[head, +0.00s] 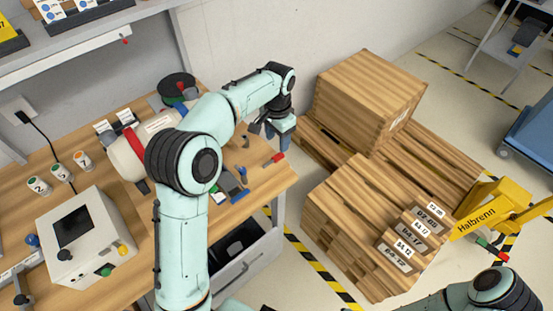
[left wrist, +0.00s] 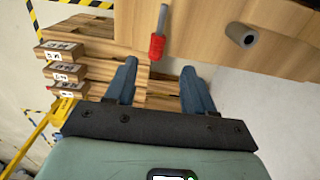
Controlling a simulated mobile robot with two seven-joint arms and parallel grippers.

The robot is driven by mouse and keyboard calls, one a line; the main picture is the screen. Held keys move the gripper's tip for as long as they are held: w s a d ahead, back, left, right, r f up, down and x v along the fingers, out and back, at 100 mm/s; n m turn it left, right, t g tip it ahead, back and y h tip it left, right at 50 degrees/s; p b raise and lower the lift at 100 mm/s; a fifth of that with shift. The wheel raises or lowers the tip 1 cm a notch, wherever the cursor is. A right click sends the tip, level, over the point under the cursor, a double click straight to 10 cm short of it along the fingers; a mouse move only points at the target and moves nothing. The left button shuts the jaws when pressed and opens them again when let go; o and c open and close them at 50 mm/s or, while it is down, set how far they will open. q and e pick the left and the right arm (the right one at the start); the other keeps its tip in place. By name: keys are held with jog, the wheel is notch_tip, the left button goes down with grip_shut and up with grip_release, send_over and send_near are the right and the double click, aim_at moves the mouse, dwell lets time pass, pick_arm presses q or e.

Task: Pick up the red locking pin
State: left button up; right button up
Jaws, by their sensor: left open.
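The red locking pin (head: 275,158) lies on the wooden workbench near its right edge. In the left wrist view the pin (left wrist: 157,42) shows a red grip toward my gripper and a thin grey shank pointing away. My left gripper (head: 278,137) hangs just above and beside the pin in the head view. In the left wrist view its blue-grey fingers (left wrist: 159,86) are apart, with nothing between them; the red grip lies just beyond the fingertips. My right arm shows at the lower right, but its gripper is out of view.
A control box (head: 82,236) and a white drum (head: 130,158) stand further left. Stacked wooden crates (head: 370,85) and a yellow pallet jack (head: 495,205) stand right of the bench.

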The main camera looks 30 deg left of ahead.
aim_at(278, 155)
pick_arm(q)
jog(key=shift+w+f, duration=0.1)
jog(key=shift+f, duration=0.7)
jog(key=f, duration=0.4)
jog(key=shift+s+d+f+b, duration=0.15)
jog(key=shift+s+d+b, duration=0.05)
jog(key=shift+s+b, duration=0.15)
jog(key=shift+f, duration=0.4)
jog(key=shift+w, duration=0.1)
grip_shut()
